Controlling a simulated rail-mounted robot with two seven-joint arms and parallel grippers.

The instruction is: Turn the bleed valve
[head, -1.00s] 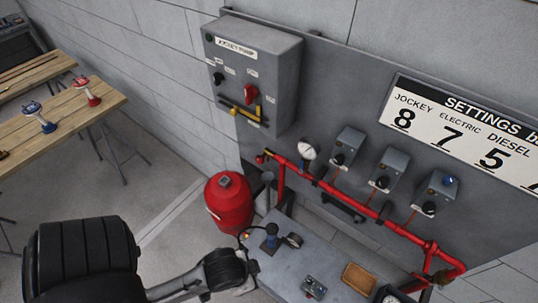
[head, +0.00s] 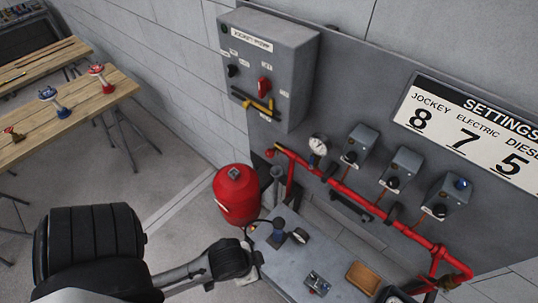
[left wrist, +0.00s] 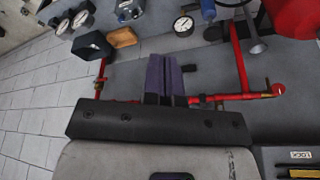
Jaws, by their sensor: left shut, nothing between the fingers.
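A red pipe (head: 375,207) runs along the grey panel. Its left end (head: 270,153) carries a small fitting; in the left wrist view this end shows a brass-yellow handle (left wrist: 269,92). Brass valve parts (head: 452,281) sit at the pipe's right end. I cannot tell for sure which is the bleed valve. My left gripper (left wrist: 165,78) is shut and empty, its purple fingers in front of the pipe and hiding part of it, apart from the brass-yellow handle. In the head view my left arm reaches in at the bottom, but its fingertips do not show. My right gripper is not in view.
A jockey pump box (head: 266,68) juts out above the pipe's left end. A gauge (head: 318,145) and three switch boxes (head: 401,168) are near the pipe. A red vessel (head: 237,195) stands at left of a grey table (head: 340,250) holding small parts. A wooden bench (head: 70,115) is at far left.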

